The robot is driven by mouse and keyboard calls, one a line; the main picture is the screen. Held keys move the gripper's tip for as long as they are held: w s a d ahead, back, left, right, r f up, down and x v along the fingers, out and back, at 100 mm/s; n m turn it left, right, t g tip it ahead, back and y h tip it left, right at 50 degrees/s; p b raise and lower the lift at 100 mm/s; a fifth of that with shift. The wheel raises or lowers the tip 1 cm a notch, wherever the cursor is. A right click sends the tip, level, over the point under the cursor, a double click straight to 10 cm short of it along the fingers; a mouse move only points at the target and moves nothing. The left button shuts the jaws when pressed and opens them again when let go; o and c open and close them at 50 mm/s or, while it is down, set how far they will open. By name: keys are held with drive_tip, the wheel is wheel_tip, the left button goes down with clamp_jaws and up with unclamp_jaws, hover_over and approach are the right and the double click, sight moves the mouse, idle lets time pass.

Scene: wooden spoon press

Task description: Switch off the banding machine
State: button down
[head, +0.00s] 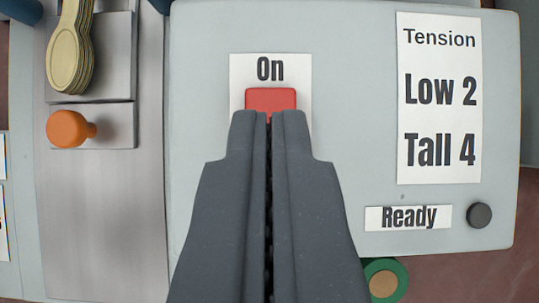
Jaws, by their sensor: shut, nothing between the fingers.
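The banding machine shows as a light grey panel (350,60) filling the middle and right of the view. A red rectangular switch (270,98) sits on a white label (240,72) that reads "On". My gripper (269,118) is shut and empty, its dark fingers pointing up the picture. The fingertips overlap the lower edge of the red switch in this view. I cannot tell whether they touch it. The lower part of the switch and of its label is hidden behind the fingers.
A white label (439,125) reads "Tension, Low 2, Tall 4". A "Ready" label (408,218) sits beside a dark round knob (479,215). At left, stacked wooden spoons (66,55) and an orange knob (66,128) are on a metal track. A green ring (399,270) shows below the panel.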

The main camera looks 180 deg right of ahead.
drive_tip(key=shift+w+f, duration=0.2)
drive_tip(key=shift+f, duration=0.1)
drive_tip(key=shift+s+f, duration=0.2)
drive_tip(key=shift+f, duration=0.8)
drive_tip(key=shift+s+f, duration=0.15)
drive_tip(key=shift+f, duration=0.85)
drive_tip(key=shift+d, duration=0.15)
